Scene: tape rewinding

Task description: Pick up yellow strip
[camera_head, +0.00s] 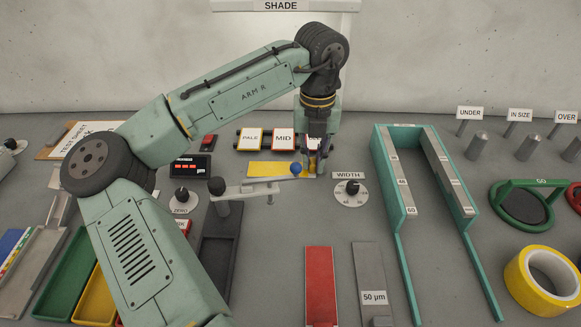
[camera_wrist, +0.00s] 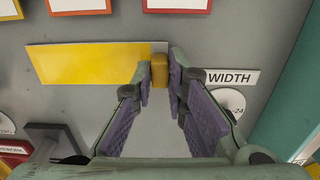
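In the wrist view the yellow strip (camera_wrist: 85,63) extends left from the fingertips. A small amber block (camera_wrist: 160,70) is at its right end; it looks like a grip tab, but I cannot tell whether it is joined to the strip. My gripper (camera_head: 314,168) points down at that end. In the wrist view my gripper (camera_wrist: 162,72) has its fingertips against both sides of the amber block. I cannot tell whether the strip is raised off the surface.
The WIDTH dial (camera_head: 350,193) is to the right. Sample cards (camera_head: 250,139) lie behind. A green-walled gauge (camera_head: 397,180) stands further right.

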